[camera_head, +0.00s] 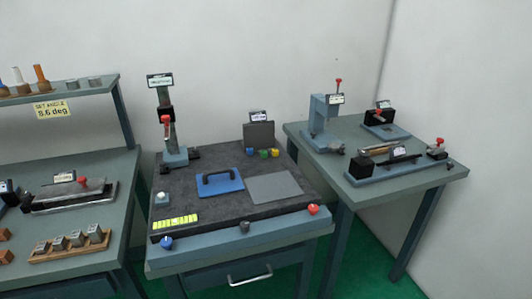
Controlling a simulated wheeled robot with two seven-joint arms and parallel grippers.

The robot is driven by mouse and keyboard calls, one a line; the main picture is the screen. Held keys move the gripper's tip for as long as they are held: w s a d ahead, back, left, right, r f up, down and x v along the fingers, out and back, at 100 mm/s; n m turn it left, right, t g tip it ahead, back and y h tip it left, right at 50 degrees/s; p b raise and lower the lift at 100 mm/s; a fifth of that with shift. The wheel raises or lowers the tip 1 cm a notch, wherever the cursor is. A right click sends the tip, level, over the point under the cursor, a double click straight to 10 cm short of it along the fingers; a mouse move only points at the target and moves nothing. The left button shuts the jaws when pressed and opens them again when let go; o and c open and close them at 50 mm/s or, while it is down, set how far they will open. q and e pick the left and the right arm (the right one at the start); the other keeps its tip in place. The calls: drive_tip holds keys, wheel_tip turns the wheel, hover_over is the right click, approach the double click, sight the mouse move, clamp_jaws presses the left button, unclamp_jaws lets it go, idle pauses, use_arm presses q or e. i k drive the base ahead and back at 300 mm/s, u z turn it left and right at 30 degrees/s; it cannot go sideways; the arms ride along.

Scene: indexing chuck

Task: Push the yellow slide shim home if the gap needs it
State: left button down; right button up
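Neither of my grippers shows in the head view. I cannot pick out the yellow slide shim or its gap with certainty. A flat yellow strip with dark marks (175,221) lies at the front left corner of the dark surface plate (215,218); it may be a label.
On the surface plate are a blue handled block (219,181), a grey flat sheet (273,187) and a tall gauge stand (171,130). The right table (350,191) carries several blue-grey fixtures. A wooden rack (70,247) with metal blocks stands on the left bench. Green floor shows between tables.

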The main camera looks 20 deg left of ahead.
sight(275, 152)
drive_tip(key=z, duration=0.4)
drive_tip(key=k, duration=0.5)
drive_tip(key=z, duration=0.95)
drive_tip(key=i, duration=0.8)
drive_tip(key=u, duration=0.6)
drive_tip(key=i, duration=1.3)
drive_tip(key=u, duration=1.15)
